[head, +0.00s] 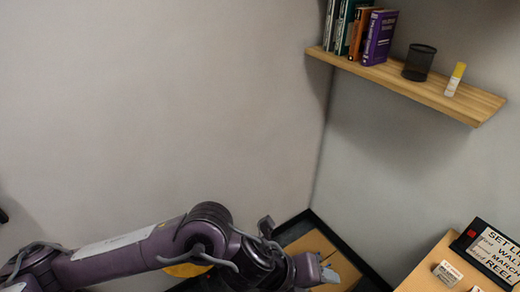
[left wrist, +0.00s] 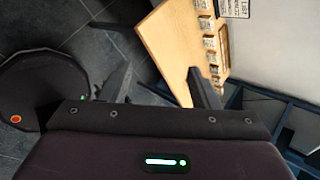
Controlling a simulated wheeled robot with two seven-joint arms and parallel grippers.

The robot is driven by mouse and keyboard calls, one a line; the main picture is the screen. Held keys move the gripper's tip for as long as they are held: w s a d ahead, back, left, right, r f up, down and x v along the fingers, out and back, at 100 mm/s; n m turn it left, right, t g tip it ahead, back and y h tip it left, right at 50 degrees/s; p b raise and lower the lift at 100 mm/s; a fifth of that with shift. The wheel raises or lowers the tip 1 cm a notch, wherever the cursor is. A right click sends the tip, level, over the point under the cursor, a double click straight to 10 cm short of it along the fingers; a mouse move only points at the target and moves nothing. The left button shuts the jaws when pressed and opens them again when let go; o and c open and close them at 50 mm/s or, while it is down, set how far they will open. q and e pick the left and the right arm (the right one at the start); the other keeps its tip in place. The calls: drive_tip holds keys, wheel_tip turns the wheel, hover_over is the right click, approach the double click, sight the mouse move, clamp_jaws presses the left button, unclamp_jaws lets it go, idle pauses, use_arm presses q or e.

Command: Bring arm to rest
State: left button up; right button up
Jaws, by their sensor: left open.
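My left arm comes in from the left along the bottom of the head view. My left gripper (head: 297,250) is at its end, low in the picture and left of the wooden table. It also shows in the left wrist view (left wrist: 163,80), with its two dark fingers spread apart and nothing between them. One finger overlaps the table's edge in that view; I cannot tell how far apart they are. My right gripper is in neither view.
The wooden table (head: 424,268) at lower right bears a lettered sign (head: 490,252) and small labelled cards (head: 447,273). A wall shelf (head: 440,92) holds books (head: 379,38), a mesh cup (head: 419,62) and a yellow-capped bottle (head: 455,80). A wooden surface (head: 311,243) lies behind my gripper.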

use_arm(q)
drive_tip(key=w+d+r+n+t+h, duration=0.2)
drive_tip(key=w+r+n+t, duration=0.15)
drive_tip(key=r+n, duration=0.5)
drive_tip(key=w+a+f+n+t+y, duration=0.2)
drive_tip(key=a+n+y, duration=0.1)
drive_tip(key=a+n, duration=0.45)
drive_tip(key=w+a+f+n+t+y, duration=0.2)
drive_tip(key=a+f+n, duration=0.1)
drive_tip(key=a+n, duration=0.45)
drive_tip(key=s+a+f+n+g+y, duration=0.3)
drive_tip(key=s+a+f+n, duration=0.25)
drive_tip(key=a, duration=0.35)
drive_tip(key=s+a+f+n+g+y, duration=0.2)
drive_tip(key=s+a+f+n+g, duration=0.1)
drive_tip(key=s+a+f+n, duration=0.4)
wheel_tip(320, 180, down, 34)
drive_tip(key=a+m+g+b, duration=0.1)
drive_tip(key=m+b, duration=0.1)
drive_tip(key=b, duration=0.3)
drive_tip(key=s+a+f+b, duration=0.1)
drive_tip(key=s+f+b, duration=0.1)
drive_tip(key=s+f, duration=0.7)
drive_tip(key=s+a+f+g+b, duration=0.1)
drive_tip(key=s+a+f, duration=0.1)
drive_tip(key=s+f, duration=0.8)
wheel_tip(320, 180, down, 2)
drive_tip(key=shift+s+a+b, duration=0.15)
drive_tip(key=shift+a+b, duration=0.1)
drive_tip(key=shift+b, duration=0.1)
